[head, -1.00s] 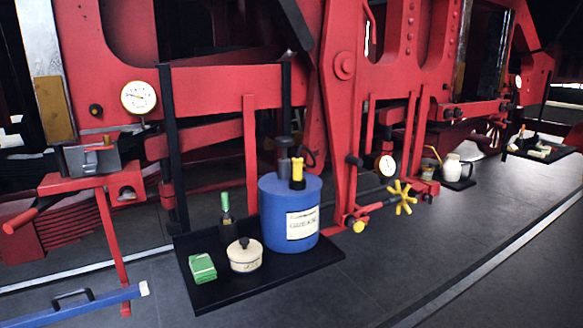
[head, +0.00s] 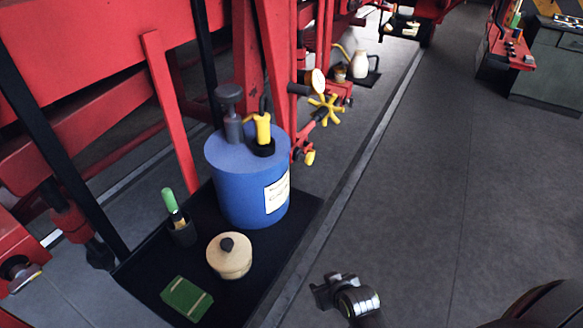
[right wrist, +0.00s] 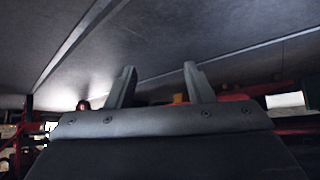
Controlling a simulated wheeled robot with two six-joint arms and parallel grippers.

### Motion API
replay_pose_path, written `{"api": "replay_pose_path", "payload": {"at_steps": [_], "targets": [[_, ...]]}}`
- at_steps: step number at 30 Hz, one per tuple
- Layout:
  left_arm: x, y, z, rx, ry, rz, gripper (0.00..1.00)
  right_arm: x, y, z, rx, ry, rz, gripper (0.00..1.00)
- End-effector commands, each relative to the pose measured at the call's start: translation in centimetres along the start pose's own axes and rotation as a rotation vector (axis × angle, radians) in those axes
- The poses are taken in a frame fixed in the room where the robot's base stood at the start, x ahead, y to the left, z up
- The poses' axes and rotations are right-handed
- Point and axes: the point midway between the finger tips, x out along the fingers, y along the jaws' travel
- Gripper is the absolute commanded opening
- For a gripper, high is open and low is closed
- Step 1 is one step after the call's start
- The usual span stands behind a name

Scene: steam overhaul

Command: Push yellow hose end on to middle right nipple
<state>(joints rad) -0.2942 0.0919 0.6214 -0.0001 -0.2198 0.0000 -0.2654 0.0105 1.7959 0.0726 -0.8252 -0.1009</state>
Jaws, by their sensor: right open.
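A yellow piece with a black base (head: 263,128), which looks like the yellow hose end, stands upright on the lid of the blue drum (head: 238,190), beside a dark pump-like post (head: 231,118). Its hose is mostly hidden. I cannot make out the middle right nipple in either view. My right gripper (head: 325,290) is low in the head view, to the right of the black mat and well apart from the drum. In the right wrist view its two fingers (right wrist: 158,85) stand apart with nothing between them. My left gripper is not in view.
The black mat (head: 232,295) also holds a cream lidded pot (head: 229,260), a green box (head: 186,298) and a green-handled brush in a cup (head: 173,206). A yellow handwheel (head: 325,108) sticks out beyond the drum. Red frames stand left; the grey floor at right is open.

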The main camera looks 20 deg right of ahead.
Motion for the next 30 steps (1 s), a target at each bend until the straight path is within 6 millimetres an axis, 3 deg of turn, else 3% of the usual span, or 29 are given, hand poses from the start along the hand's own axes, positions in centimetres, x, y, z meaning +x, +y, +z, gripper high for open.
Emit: {"api": "replay_pose_path", "payload": {"at_steps": [1, 5, 9, 12, 15, 18, 22, 30], "targets": [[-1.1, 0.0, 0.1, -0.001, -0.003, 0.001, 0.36, -2.6, -0.2, -3.4, -0.004, 0.048, -0.006, 0.47], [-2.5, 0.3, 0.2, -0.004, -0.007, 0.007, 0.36, -8.3, -0.9, -10.1, -0.017, 0.158, -0.022, 0.47], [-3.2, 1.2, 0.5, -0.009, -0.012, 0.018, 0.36, -13.3, -3.1, -19.4, -0.031, 0.395, -0.066, 0.47], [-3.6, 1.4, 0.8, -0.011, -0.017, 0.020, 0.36, -16.8, -4.4, -24.9, -0.037, 0.562, -0.092, 0.47], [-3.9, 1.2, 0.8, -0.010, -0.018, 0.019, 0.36, -20.1, -5.3, -28.9, -0.041, 0.697, -0.109, 0.47], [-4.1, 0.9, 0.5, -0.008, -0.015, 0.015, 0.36, -22.7, -5.9, -31.4, -0.042, 0.791, -0.119, 0.47], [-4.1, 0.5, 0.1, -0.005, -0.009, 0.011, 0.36, -24.2, -6.2, -32.9, -0.044, 0.849, -0.124, 0.47], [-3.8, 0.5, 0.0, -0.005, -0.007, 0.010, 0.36, -22.8, -6.5, -34.8, -0.046, 0.859, -0.125, 0.47]]}}
